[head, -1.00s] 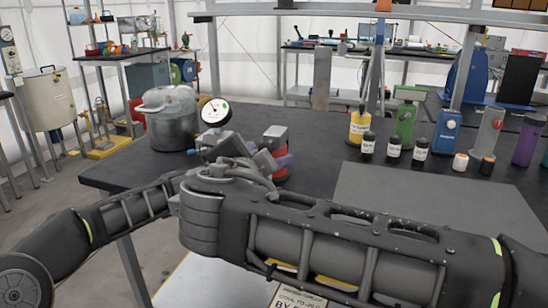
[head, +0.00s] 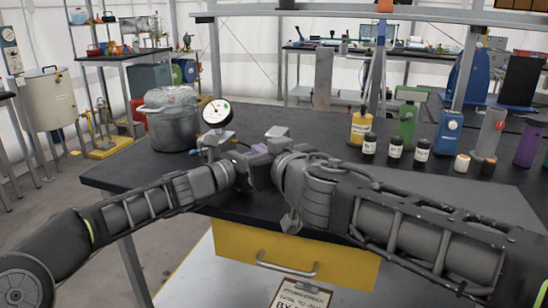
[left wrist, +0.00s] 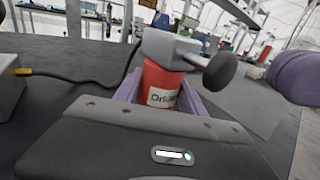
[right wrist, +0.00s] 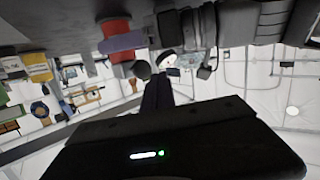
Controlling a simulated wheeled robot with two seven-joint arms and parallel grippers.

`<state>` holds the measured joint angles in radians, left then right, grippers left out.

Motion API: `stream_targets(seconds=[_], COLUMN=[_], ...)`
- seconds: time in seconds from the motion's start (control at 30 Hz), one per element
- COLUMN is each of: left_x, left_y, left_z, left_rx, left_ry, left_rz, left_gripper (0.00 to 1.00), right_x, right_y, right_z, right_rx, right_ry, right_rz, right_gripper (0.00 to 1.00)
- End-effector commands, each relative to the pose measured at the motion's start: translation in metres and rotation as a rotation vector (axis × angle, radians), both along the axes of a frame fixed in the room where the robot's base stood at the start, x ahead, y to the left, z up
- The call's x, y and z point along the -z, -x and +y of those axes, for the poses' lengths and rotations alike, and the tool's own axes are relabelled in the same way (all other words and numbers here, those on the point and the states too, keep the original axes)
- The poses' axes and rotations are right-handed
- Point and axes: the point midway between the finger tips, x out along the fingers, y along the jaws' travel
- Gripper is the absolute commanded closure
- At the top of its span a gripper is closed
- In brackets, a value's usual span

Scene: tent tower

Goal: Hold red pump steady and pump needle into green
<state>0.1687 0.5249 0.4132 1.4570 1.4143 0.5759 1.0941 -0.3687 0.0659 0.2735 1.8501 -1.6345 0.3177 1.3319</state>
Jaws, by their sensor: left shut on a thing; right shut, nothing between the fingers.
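The red pump (left wrist: 160,88) stands upright in the left wrist view, with a grey head (left wrist: 170,46) and a dark round knob (left wrist: 221,72). My left gripper (left wrist: 158,100) is shut around its red body. In the head view the grey top (head: 277,132) shows, but the red body is hidden behind my arms. My right gripper (right wrist: 156,92) is shut and empty, its purple fingers close to the knob; touching cannot be told. The gauge (head: 215,112) has a white dial with a green patch; its needle is too small to read.
Several dark jars (head: 395,150) and a yellow bottle (head: 360,127) stand at the right. A black hose (left wrist: 85,80) runs to a grey box (left wrist: 8,95). A grey mat covers the right front of the table.

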Motion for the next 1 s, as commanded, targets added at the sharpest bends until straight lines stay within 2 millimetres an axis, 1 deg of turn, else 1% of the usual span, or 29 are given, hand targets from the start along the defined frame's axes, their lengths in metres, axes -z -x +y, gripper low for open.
stream_targets(seconds=[0.03,0.1,0.23,0.37,0.5,0.6,0.73,0.83,1.0], left_x=[0.000,0.000,0.000,0.000,0.000,0.000,0.000,0.000,0.000], left_y=[0.000,0.000,0.000,0.000,0.000,0.000,0.000,0.000,0.000], left_z=[0.000,0.000,0.000,0.000,0.000,0.000,0.000,0.000,0.000], left_rx=[0.000,0.000,0.000,-0.001,0.000,0.000,0.000,0.000,0.000], left_ry=[0.000,0.000,0.000,0.000,0.000,0.000,0.000,0.000,0.000], left_rz=[0.000,0.000,0.000,0.000,0.000,0.000,0.000,0.000,0.000], left_gripper=[1.00,1.00,1.00,1.00,1.00,1.00,1.00,1.00,1.00], right_x=[0.002,0.006,0.014,0.021,0.024,0.024,0.024,0.023,0.023], right_y=[-0.002,0.000,0.005,0.017,0.036,0.050,0.063,0.068,0.069], right_z=[-0.007,-0.012,-0.029,-0.049,-0.071,-0.083,-0.094,-0.097,-0.098], right_rx=[-0.067,-0.173,-0.338,-0.475,-0.573,-0.608,-0.626,-0.630,-0.631], right_ry=[0.094,0.234,0.472,0.684,0.870,0.966,1.042,1.070,1.078], right_rz=[-0.052,-0.139,-0.319,-0.533,-0.774,-0.922,-1.053,-1.104,-1.121], right_gripper=[1.00,1.00,1.00,1.00,1.00,1.00,1.00,1.00,1.00])
